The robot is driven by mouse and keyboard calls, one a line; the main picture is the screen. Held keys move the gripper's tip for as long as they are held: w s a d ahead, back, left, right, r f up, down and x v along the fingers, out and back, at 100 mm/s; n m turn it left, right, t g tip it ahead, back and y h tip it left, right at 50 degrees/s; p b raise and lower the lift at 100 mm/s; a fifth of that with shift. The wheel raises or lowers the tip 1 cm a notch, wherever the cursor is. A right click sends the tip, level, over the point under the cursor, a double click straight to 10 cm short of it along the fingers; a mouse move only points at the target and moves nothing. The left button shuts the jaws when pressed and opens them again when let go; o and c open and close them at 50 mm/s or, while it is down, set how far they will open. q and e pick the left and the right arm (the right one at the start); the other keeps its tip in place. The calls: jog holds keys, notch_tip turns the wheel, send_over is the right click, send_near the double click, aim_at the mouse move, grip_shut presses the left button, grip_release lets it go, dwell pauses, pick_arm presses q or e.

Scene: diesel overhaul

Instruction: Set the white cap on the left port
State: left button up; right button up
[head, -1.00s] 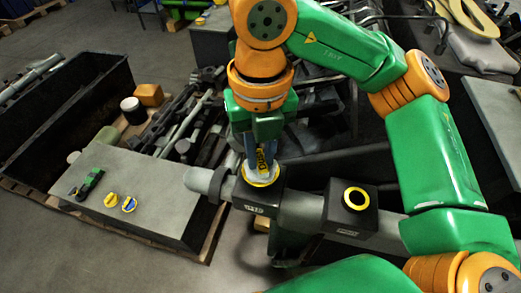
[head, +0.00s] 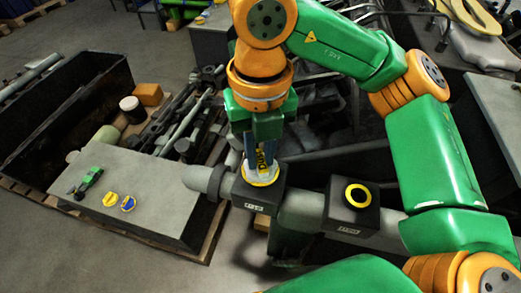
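My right gripper (head: 263,160) points straight down over the left port block (head: 248,197). Its fingers are around the white cap (head: 257,177), which shows as a pale shape low between them, inside the port's yellow ring. The fingers cover much of the cap, so whether it is fully seated cannot be told. The right port block (head: 340,212) has an open dark hole with a yellow ring (head: 357,196) and nothing in it. My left gripper is not in view.
A grey bench (head: 140,175) at left carries a yellow cap (head: 110,199), a blue-and-yellow cap (head: 128,203) and a green-and-black item (head: 88,182). A grey pipe (head: 300,212) joins the port blocks. A dark bin (head: 60,120) and scattered metal parts lie behind.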

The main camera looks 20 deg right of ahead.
jog(key=o, duration=0.5)
notch_tip(320, 180, up, 7)
jog(key=shift+r+p, duration=0.1)
jog(key=shift+p, duration=0.45)
jog(key=shift+w, duration=0.1)
